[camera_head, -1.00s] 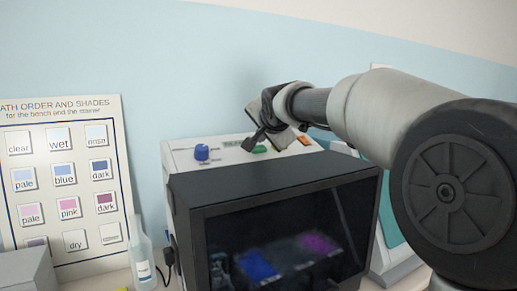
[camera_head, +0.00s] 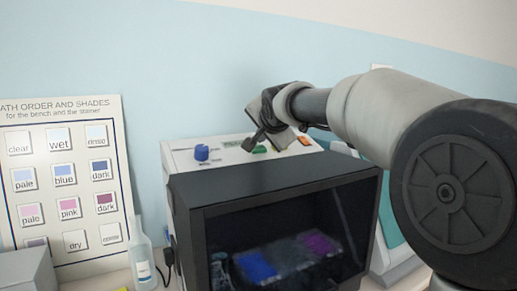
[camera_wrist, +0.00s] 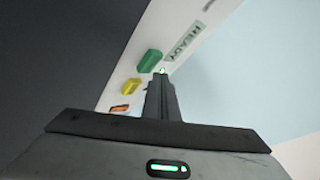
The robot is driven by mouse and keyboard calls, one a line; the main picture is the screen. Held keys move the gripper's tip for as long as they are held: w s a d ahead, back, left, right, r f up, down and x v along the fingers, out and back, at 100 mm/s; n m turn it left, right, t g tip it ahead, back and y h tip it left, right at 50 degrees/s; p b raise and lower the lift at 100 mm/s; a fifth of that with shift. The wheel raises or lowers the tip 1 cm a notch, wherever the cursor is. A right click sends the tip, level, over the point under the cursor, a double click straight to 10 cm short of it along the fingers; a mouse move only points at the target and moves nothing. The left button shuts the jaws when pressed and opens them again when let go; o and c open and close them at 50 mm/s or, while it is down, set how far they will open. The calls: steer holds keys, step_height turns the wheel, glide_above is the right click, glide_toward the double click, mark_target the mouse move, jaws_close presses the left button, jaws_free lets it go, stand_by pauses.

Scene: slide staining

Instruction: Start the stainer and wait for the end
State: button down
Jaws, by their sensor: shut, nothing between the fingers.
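The stainer (camera_head: 185,160) is a white-topped machine with a dark front box and window. Blue and purple patches show dimly behind the window. Its top panel has a blue knob (camera_head: 201,152), a green button (camera_head: 259,149) and an orange button (camera_head: 304,141). In the wrist view the panel shows a green button (camera_wrist: 150,61), a yellow button (camera_wrist: 131,87), an orange button (camera_wrist: 119,108) and a display reading READY (camera_wrist: 183,45). My gripper (camera_head: 248,145) is shut and empty, its tip just beside the green button. Its fingers also show in the wrist view (camera_wrist: 162,75). I cannot tell whether they touch the panel.
A chart of bath order and shades (camera_head: 65,180) stands on the left against the wall. A clear bottle (camera_head: 142,262) and a grey box (camera_head: 27,269) stand left of the stainer. A white and teal device (camera_head: 392,235) is close on the right.

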steer(key=shift+f, duration=0.1)
stand_by(0.4)
steer(key=shift+w+a+f+b, duration=0.1)
steer(key=shift+f+b, duration=0.15)
steer(key=shift+b, duration=0.15)
